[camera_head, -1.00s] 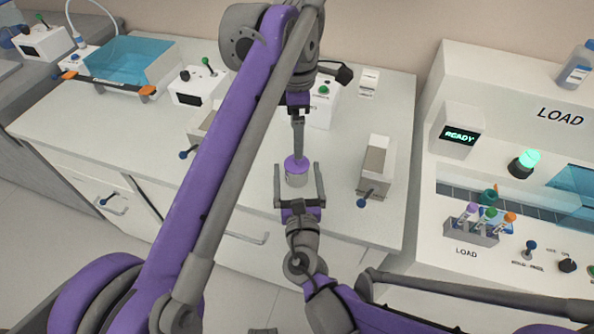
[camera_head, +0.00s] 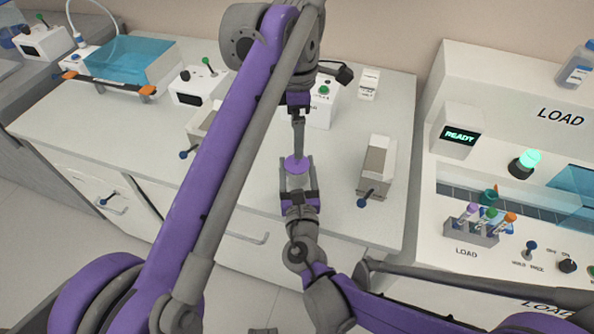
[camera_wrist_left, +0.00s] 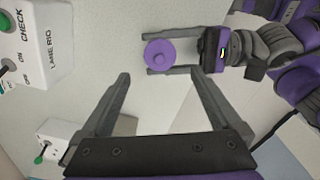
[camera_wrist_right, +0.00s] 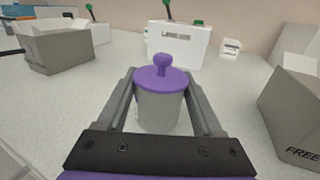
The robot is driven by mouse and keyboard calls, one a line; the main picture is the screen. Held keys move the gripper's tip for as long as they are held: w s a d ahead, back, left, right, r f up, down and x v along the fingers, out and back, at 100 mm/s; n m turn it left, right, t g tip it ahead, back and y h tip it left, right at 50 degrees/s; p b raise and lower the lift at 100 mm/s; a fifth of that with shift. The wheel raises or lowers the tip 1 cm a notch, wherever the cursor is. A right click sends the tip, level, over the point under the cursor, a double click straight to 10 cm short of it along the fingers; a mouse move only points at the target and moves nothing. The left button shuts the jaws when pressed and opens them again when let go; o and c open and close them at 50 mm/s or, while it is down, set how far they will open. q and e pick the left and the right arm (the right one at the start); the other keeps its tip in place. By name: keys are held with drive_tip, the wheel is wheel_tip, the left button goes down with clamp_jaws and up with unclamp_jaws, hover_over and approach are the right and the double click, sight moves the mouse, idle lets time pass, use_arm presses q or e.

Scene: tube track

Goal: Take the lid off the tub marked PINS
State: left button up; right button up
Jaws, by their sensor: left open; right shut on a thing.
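The tub (camera_wrist_right: 158,112) is a small grey cylinder with a purple lid (camera_wrist_right: 163,79) that has a round knob on top. No PINS marking is legible. My right gripper (camera_head: 297,173) is shut on the tub body, one finger on each side, below the lid; the tub stands upright on the counter. The lid also shows from above in the left wrist view (camera_wrist_left: 161,54). My left gripper (camera_wrist_left: 153,73) is open and empty, above the lid in the head view, its fingers apart from it.
An open grey box (camera_head: 375,165) stands right of the tub, and another (camera_head: 203,125) is at left, partly hidden by my left arm. A white control box (camera_head: 322,108) stands behind. The LOAD machine (camera_head: 465,85) is at far right. Bare counter lies around the tub.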

sight(297, 162)
clamp_jaws()
use_arm(q)
drive_tip(key=shift+r, duration=0.1)
drive_tip(key=c, duration=0.5)
drive_tip(key=shift+r+m, duration=0.1)
drive_tip(key=shift+m, duration=0.6)
drive_tip(key=shift+c, duration=0.6)
drive_tip(key=m, duration=0.2)
drive_tip(key=r+m, duration=0.1)
drive_tip(key=m, duration=0.2)
drive_tip(key=shift+w+r+m, duration=0.1)
drive_tip(key=shift+r+m, duration=0.15)
drive_tip(key=shift+m, duration=0.05)
drive_tip(key=f+m, duration=0.3)
drive_tip(key=m, duration=0.1)
drive_tip(key=f+m, duration=0.3)
drive_tip(key=m, duration=0.2)
drive_tip(key=f+m, duration=0.2)
drive_tip(key=m, duration=0.3)
drive_tip(key=shift+s+f, duration=0.2)
drive_tip(key=shift+f, duration=0.2)
